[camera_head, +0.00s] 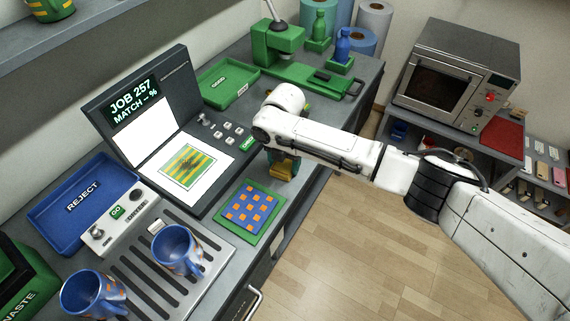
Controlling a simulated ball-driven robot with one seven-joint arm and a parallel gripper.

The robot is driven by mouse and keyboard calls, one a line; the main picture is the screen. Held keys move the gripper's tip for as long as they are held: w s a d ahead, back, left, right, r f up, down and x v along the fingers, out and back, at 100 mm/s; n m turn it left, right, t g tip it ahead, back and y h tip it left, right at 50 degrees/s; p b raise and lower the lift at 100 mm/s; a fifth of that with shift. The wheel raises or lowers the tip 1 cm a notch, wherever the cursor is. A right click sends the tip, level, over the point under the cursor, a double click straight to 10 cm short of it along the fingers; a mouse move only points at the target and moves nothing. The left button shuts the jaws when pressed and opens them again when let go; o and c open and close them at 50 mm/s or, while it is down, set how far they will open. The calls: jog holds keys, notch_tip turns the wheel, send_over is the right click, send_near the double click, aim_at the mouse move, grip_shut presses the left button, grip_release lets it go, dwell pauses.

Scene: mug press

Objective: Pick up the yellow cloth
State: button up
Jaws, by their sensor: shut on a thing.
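My white arm reaches in from the right over the bench's front edge. My gripper (283,158) points down beside the bench panel, right of the orange-and-blue checked print, and is shut. A small yellow-brown piece, which looks like the yellow cloth (284,170), shows at its fingertips. Most of it is hidden by the gripper, and I cannot tell whether it touches the bench.
The checked print (249,212) on a green mat lies left of the gripper. Two blue mugs (176,249) stand on and near the slatted tray. The job console (148,118), blue reject tray (62,217) and green good tray (228,84) are behind.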

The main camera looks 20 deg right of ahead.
jog(key=shift+r, duration=0.1)
jog(key=shift+c, duration=0.3)
jog(key=shift+r+b, duration=0.3)
jog(key=shift+r, duration=0.25)
jog(key=s+d+r+b, duration=0.1)
jog(key=s+d+r, duration=0.4)
jog(key=s+r, duration=0.6)
jog(key=shift+s+r, duration=0.4)
jog(key=shift+s, duration=0.65)
